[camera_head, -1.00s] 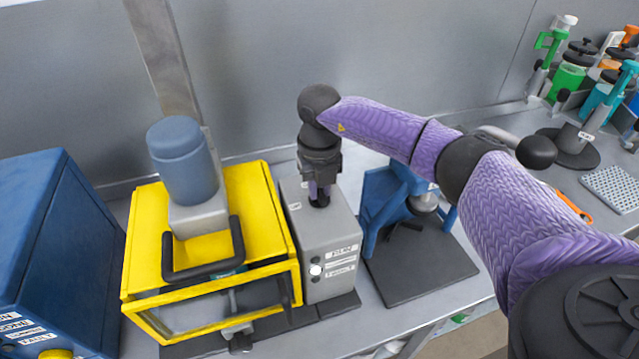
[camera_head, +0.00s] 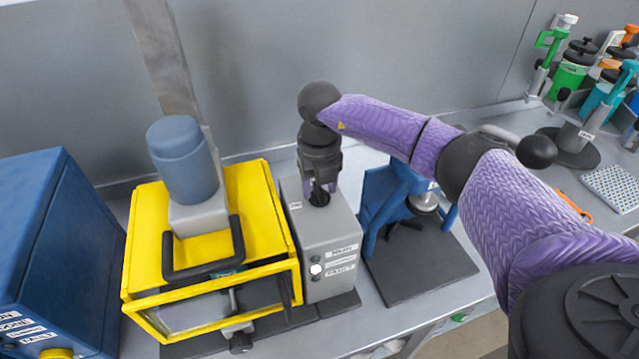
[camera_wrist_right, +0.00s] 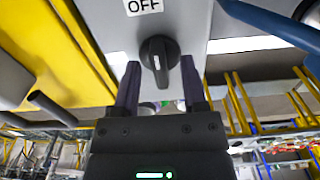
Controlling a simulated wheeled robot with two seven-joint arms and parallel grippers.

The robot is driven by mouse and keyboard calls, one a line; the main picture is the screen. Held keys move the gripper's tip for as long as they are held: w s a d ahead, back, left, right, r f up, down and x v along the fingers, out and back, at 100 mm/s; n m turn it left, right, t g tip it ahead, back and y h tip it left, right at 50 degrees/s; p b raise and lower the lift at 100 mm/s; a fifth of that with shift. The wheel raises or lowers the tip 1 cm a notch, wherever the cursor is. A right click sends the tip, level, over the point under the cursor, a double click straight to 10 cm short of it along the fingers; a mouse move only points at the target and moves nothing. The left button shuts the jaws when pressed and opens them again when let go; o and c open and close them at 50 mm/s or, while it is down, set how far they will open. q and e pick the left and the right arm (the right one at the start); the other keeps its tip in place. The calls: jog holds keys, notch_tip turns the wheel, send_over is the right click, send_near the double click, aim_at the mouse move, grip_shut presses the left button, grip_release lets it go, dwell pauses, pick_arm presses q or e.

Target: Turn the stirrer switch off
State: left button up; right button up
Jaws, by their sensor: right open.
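The stirrer switch is a black rotary knob (camera_wrist_right: 158,58) on the top of a grey control box (camera_head: 332,236), beside the yellow-framed stirrer. In the wrist view a white OFF label (camera_wrist_right: 143,6) lies beyond the knob, and the knob's grip runs roughly along the picture's vertical. My right gripper (camera_head: 320,196) points down over the box top. Its purple fingers (camera_wrist_right: 160,85) are open, one on each side of the knob, with gaps showing. In the head view the knob is partly hidden by the gripper. My left gripper is not in view.
The yellow frame (camera_head: 258,205) with a blue-grey motor stands close left of the box. A blue stand (camera_head: 377,195) on a dark base is close right. A large blue cabinet (camera_head: 55,240) is at far left.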

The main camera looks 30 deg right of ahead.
aim_at(320, 188)
notch_tip(320, 188, up, 10)
jog(key=shift+b, duration=0.35)
jog(key=shift+f, duration=0.15)
